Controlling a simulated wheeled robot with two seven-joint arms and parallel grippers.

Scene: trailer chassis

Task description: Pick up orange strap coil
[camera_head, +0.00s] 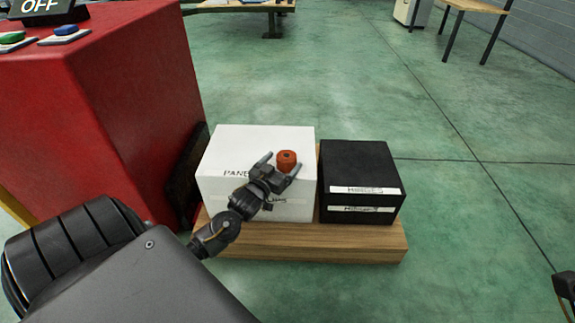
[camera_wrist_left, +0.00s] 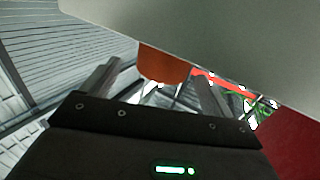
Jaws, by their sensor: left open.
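The orange strap coil (camera_head: 287,156), a short round roll with a dark centre, is on top of the white box (camera_head: 235,145). My left gripper (camera_head: 282,162) is open, its two fingers reaching toward the coil from the near side. In the head view the fingertips are at either side of the coil's near part. In the left wrist view the coil (camera_wrist_left: 163,65) shows between the two open fingers, partly cut off by a pale surface. I cannot tell whether a finger touches it.
A black box (camera_head: 360,160) labelled hinges stands right of the white box. Both rest on a wooden pallet (camera_head: 320,243). A red cabinet (camera_head: 110,110) with buttons stands close on the left.

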